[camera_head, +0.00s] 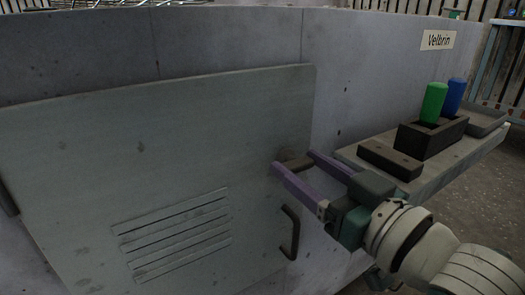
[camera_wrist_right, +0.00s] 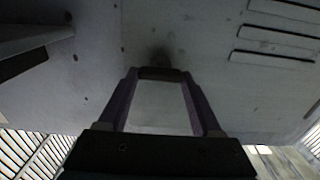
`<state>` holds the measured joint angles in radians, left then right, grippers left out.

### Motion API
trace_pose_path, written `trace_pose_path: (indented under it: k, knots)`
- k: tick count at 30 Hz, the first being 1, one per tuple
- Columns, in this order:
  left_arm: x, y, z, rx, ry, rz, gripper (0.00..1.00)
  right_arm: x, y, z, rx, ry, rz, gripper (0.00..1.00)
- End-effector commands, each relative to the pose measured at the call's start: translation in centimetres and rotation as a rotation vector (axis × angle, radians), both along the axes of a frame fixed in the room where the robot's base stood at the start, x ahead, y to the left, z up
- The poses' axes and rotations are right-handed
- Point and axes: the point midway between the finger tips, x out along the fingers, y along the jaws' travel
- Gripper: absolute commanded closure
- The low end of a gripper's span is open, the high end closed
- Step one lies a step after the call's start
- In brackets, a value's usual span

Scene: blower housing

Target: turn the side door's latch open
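The side door (camera_head: 150,160) is a grey-green panel on the housing's side, and it looks flush with the wall. Its latch (camera_head: 293,161) is a short dark bar near the door's right edge. My right gripper (camera_head: 294,160) has its two purple fingers spread apart, with the latch between the fingertips. In the right wrist view the latch (camera_wrist_right: 160,73) spans the gap between the fingertips (camera_wrist_right: 159,76). I cannot tell whether the fingers touch its ends. My left gripper is not in view.
A dark handle (camera_head: 290,233) and louvre slots (camera_head: 175,235) are on the door below the latch. To the right, a shelf (camera_head: 455,160) holds a dark block (camera_head: 390,159) and a dark holder (camera_head: 430,138) with green (camera_head: 433,102) and blue (camera_head: 453,95) pieces, close to my right gripper.

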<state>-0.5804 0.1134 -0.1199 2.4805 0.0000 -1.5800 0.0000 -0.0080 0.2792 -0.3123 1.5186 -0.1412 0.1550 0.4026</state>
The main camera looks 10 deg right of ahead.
Motion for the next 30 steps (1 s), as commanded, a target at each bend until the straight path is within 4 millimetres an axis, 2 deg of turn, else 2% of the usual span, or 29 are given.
trace_pose_path:
  k: [2,14,23,30]
  knots:
    - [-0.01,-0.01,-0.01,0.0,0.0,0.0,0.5,-0.01,0.0,-0.01,0.0,0.0,0.0,0.44]
    - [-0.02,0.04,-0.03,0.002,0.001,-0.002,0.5,-0.02,-0.01,-0.01,0.0,0.0,0.0,0.89]
    - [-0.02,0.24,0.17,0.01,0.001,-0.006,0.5,-0.02,0.02,0.05,-0.03,-0.011,0.0,0.91]
    - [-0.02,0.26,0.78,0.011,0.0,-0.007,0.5,-0.03,0.08,0.13,-0.15,-0.055,-0.001,0.91]
